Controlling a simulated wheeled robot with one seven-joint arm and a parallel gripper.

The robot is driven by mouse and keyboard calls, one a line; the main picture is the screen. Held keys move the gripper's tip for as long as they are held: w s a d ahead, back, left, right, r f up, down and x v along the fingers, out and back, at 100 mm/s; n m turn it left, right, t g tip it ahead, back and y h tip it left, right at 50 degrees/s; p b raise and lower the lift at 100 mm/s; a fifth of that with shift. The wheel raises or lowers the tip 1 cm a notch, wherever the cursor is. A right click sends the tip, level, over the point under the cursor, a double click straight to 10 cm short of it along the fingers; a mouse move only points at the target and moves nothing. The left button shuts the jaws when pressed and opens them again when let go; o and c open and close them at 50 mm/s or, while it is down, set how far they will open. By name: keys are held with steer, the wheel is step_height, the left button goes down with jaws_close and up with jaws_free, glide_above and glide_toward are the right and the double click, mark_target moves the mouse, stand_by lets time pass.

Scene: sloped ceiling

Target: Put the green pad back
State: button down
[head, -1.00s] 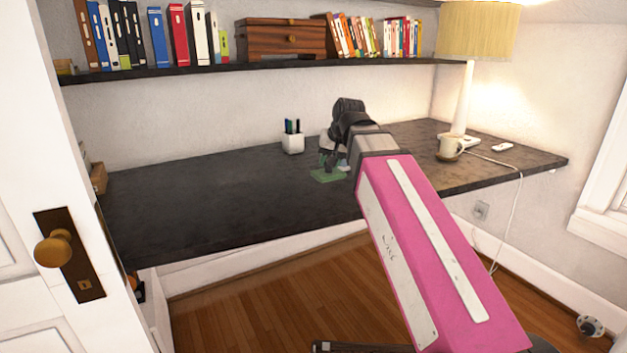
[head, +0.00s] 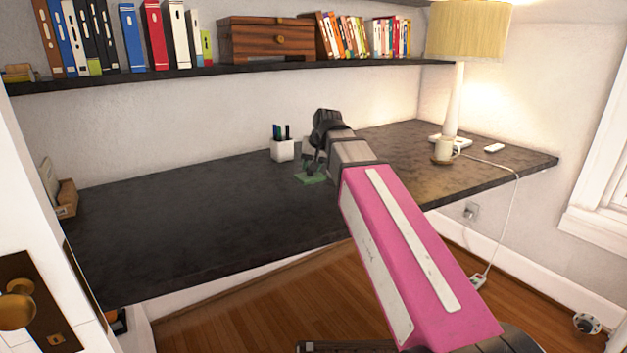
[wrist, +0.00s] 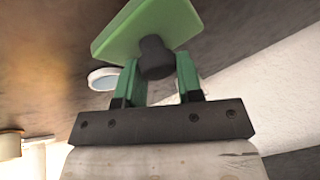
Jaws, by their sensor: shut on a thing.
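The green pad (head: 312,179) shows low over the dark desk, just below my gripper (head: 313,165) in the head view. In the wrist view the pad (wrist: 140,27) is a flat green plate with a dark round knob (wrist: 156,57). My gripper (wrist: 160,82) has green fingers on both sides of this knob and is shut on it. I cannot tell whether the pad touches the desk or is slightly above it. My arm hides part of the desk behind it.
A white pen cup (head: 283,150) stands just left of my gripper on the desk (head: 180,215). A mug (head: 444,149) and lamp (head: 455,95) stand at the right. A shelf (head: 200,75) runs above. A white round thing (wrist: 103,78) shows beside the pad.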

steer(key=w+f, duration=0.2)
steer(key=w, duration=0.1)
steer(key=w+d+f, duration=0.1)
steer(key=shift+w, duration=0.35)
steer(key=shift+f, duration=2)
steer(key=c, duration=0.8)
jaws_free()
steer(key=v, duration=1.2)
